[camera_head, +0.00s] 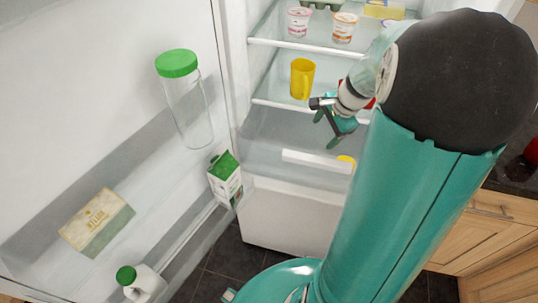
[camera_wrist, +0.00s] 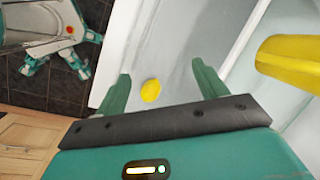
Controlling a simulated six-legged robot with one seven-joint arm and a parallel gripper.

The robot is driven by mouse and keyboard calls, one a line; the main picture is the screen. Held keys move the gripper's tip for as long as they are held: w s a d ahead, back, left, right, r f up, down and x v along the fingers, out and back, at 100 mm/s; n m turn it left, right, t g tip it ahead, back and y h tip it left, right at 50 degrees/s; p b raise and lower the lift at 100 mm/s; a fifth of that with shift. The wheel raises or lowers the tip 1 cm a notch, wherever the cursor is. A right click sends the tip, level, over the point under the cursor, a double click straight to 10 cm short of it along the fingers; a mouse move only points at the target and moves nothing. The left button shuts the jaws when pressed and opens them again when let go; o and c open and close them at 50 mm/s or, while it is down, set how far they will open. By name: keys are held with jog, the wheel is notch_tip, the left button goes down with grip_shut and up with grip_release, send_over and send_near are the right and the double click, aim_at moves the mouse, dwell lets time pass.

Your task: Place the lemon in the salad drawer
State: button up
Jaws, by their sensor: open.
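The yellow lemon (camera_wrist: 151,91) shows between my finger ends in the wrist view, apart from both fingers. In the head view, a small part of the lemon (camera_head: 346,159) shows beside the white handle of the salad drawer (camera_head: 317,161), partly hidden by my arm. The lemon looks to be low in the drawer, below my gripper, but its exact contact is unclear. My gripper (camera_head: 327,132) is open and empty above the drawer, in front of the lower shelf. Its two green fingers are spread in the wrist view (camera_wrist: 158,72).
A yellow mug (camera_head: 302,78) stands on the shelf above the drawer. Pots (camera_head: 299,21) stand higher up. The open fridge door at left holds a green-lidded jar (camera_head: 185,100), a carton (camera_head: 225,178), a box (camera_head: 97,221) and a bottle (camera_head: 143,284). A wooden cabinet (camera_head: 495,230) is at right.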

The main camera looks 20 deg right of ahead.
jog(key=s+a+r+n+h, duration=0.1)
jog(key=s+a+r+n, duration=0.2)
jog(key=a+r+n, duration=0.8)
jog(key=s+a+r+n+t, duration=0.2)
jog(key=s+a+n, duration=0.5)
jog(key=a, duration=0.5)
jog(key=s+r, duration=0.1)
jog(key=s, duration=0.1)
jog(key=shift+s+a+h, duration=0.2)
jog(key=shift+s+h, duration=0.1)
jog(key=shift+s, duration=0.1)
jog(key=shift+s, duration=0.1)
